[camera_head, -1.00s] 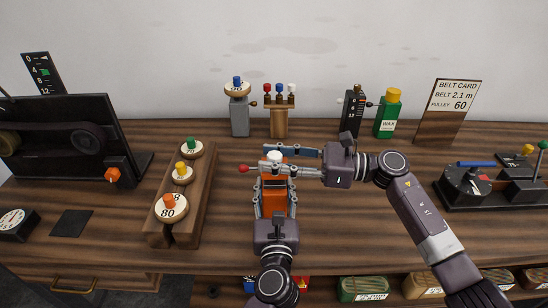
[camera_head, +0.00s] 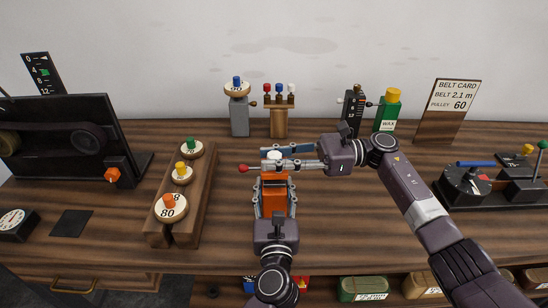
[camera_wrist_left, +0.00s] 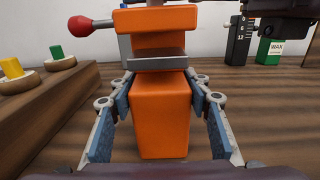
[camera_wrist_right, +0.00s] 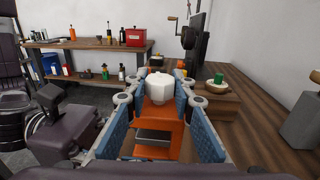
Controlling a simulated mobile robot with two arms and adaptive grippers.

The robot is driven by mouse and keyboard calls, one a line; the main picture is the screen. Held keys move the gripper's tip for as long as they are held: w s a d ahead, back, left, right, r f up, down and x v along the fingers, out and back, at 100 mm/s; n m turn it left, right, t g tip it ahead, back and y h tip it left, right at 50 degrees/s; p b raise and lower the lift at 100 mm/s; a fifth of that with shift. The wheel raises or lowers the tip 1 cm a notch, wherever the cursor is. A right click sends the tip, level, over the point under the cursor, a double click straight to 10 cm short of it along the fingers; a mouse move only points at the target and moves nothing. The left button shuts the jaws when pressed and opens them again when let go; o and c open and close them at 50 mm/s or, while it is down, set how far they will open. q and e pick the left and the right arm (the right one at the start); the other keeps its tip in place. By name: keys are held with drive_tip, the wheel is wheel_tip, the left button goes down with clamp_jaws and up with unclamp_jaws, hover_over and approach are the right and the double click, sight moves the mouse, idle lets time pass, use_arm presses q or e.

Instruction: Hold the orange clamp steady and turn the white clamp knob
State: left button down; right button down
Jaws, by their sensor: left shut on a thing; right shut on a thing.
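The orange clamp (camera_wrist_left: 161,110) stands upright on the bench, with a grey slot across it and a red-tipped bar at its upper left in the left wrist view. My left gripper (camera_head: 274,182) is shut on the orange clamp's body from the front. The fingers touch both sides in the left wrist view (camera_wrist_left: 160,80). The white clamp knob (camera_wrist_right: 156,88) sits on top of the clamp. My right gripper (camera_head: 274,158) reaches in from the right and is shut on the knob, with a finger on each side in the right wrist view (camera_wrist_right: 158,77). The fingers partly hide the knob in the head view.
A wooden rack (camera_head: 205,196) with several knobbed discs stands left of the clamp. A grey post (camera_head: 239,117) and a small peg stand (camera_head: 279,122) are behind it. A green wax bottle (camera_head: 388,116) stands at the back right.

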sight(274, 155)
drive_tip(key=shift+f+n+g+h, duration=0.1)
drive_tip(key=shift+n+g+h, duration=0.2)
drive_tip(key=shift+n+g, duration=0.95)
drive_tip(key=c, duration=1.6)
unclamp_jaws()
drive_tip(key=shift+m+g, duration=0.35)
drive_tip(key=shift+r, duration=0.2)
wheel_tip(274, 155, up, 10)
drive_tip(key=shift+s+f, duration=0.1)
